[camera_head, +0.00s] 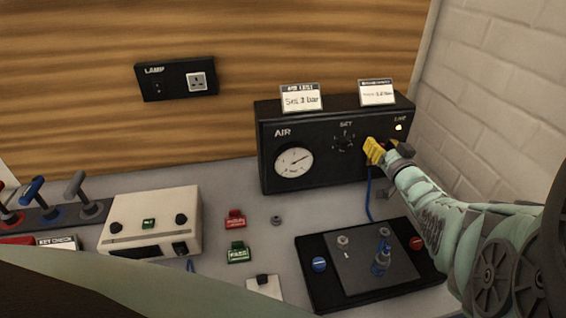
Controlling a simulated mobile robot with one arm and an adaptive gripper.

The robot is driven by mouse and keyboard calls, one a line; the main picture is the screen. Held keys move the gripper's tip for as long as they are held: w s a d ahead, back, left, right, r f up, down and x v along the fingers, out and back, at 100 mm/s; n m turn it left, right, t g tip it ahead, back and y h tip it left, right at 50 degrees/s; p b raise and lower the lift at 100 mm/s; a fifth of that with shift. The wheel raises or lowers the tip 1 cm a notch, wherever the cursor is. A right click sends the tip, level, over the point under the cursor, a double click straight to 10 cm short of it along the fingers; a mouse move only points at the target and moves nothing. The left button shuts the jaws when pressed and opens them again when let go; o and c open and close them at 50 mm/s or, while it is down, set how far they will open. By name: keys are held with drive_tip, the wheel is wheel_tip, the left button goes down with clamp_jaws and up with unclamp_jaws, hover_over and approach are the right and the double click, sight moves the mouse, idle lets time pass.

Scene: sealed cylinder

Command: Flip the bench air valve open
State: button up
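The black air box (310,180) stands against the back wall at right, with an AIR gauge (293,161), a SET knob (344,143) and a small bright lamp (398,127) under a label at its right end. A yellow part (374,151), perhaps the valve handle, is at the lower right of its front. A blue hose (369,198) hangs below it. My gripper (390,153) reaches in from the right and is at the yellow part. Its fingers are small and overlap the yellow part, so I cannot tell whether they grip it.
A black tray (310,268) with a blue cylinder (382,252) lies below my arm. Red (234,219) and green (238,253) tagged blocks and a white control box (150,222) are further left. Several levers (80,193) stand at far left. A brick wall closes the right side.

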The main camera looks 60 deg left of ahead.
drive_tip(key=shift+d, duration=0.1)
clamp_jaws()
drive_tip(key=shift+s+a+n+p, duration=0.15)
drive_tip(key=shift+s+n, duration=0.15)
drive_tip(key=shift+n, duration=0.35)
drive_tip(key=shift+s+a+n+p, duration=0.15)
drive_tip(key=shift+s+n, duration=0.1)
drive_tip(key=shift+n, duration=0.4)
drive_tip(key=shift+o, duration=0.4)
unclamp_jaws()
drive_tip(key=shift+d, duration=0.1)
drive_tip(key=v, duration=1.2)
